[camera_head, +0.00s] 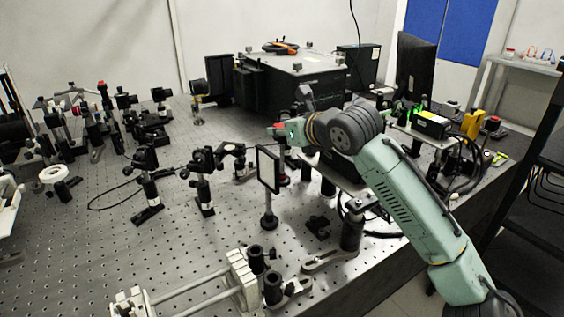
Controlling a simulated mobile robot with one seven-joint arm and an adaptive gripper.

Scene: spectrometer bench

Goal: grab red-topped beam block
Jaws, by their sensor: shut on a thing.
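My arm reaches in from the lower right, and its wrist is above the middle of the bench. My gripper (286,131) is at the far left end of the wrist, small and partly hidden by it. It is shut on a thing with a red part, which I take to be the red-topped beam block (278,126). Only the red part shows clearly; its lower body and the fingers' hold on it are hard to make out. I cannot tell whether it is clear of the bench.
A dark square plate on a post (268,170) stands just below the gripper. Posted optics (203,180) crowd the left. A large black box (290,82) stands behind. A rail assembly (240,278) lies in front. Bare perforated bench (100,255) shows at front left.

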